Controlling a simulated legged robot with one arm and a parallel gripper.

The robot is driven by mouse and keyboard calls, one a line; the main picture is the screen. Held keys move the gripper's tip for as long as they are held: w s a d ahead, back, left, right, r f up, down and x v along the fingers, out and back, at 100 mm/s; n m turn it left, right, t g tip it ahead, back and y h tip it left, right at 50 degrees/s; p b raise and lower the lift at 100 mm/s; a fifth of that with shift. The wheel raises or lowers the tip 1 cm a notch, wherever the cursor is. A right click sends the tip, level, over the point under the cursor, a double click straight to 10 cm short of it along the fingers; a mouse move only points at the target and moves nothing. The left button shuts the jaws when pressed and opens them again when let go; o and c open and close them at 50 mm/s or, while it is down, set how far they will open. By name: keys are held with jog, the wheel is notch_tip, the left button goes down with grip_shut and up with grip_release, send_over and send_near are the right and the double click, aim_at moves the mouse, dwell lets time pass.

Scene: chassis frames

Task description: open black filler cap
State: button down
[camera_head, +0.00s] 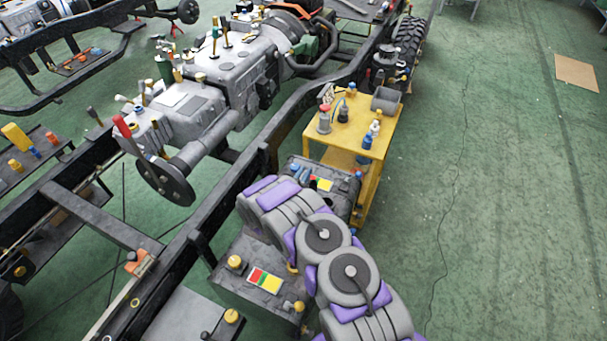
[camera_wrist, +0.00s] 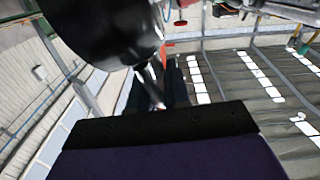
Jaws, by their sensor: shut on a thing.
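A large, smooth black rounded thing (camera_wrist: 105,28), which I take to be the black filler cap, fills the upper left of the wrist view, very close to the camera. My gripper (camera_wrist: 154,88) shows there as a dark bar with a purple body below and narrow grey and dark parts reaching up to the black thing. It is shut on that thing; the exact contact is too dark to make out. In the head view my grey and purple arm reaches up from the bottom, beside the black chassis rail, and hides the gripper's end and the cap.
Grey boxes with coloured labels stand beside my arm, one (camera_head: 240,300) at lower left and one (camera_head: 345,205) behind. A yellow cart (camera_head: 350,140) with bottles stands beyond. The black chassis rail (camera_head: 205,215) and grey engine (camera_head: 235,75) lie left. Green floor at right is mostly clear.

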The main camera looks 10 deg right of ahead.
jog(key=shift+w+a+r, duration=0.1)
jog(key=shift+a, duration=0.05)
jog(key=d+r+m+p, duration=0.1)
jog(key=p, duration=0.1)
jog(key=shift+s+p, duration=0.35)
jog(key=shift+s+d+m+p, duration=0.15)
jog(key=shift+s+d+p, duration=0.45)
jog(key=shift+d, duration=0.15)
jog(key=shift+s+d+m+p, duration=0.15)
jog(key=shift+s+d+p, duration=0.3)
jog(key=shift+d+p, duration=0.2)
jog(key=c, duration=1.2)
grip_release()
jog(key=p+v, duration=0.2)
jog(key=v, duration=1.5)
jog(key=shift+s+a+f+p, duration=0.1)
jog(key=shift+a+p, duration=0.05)
jog(key=shift+p, duration=0.2)
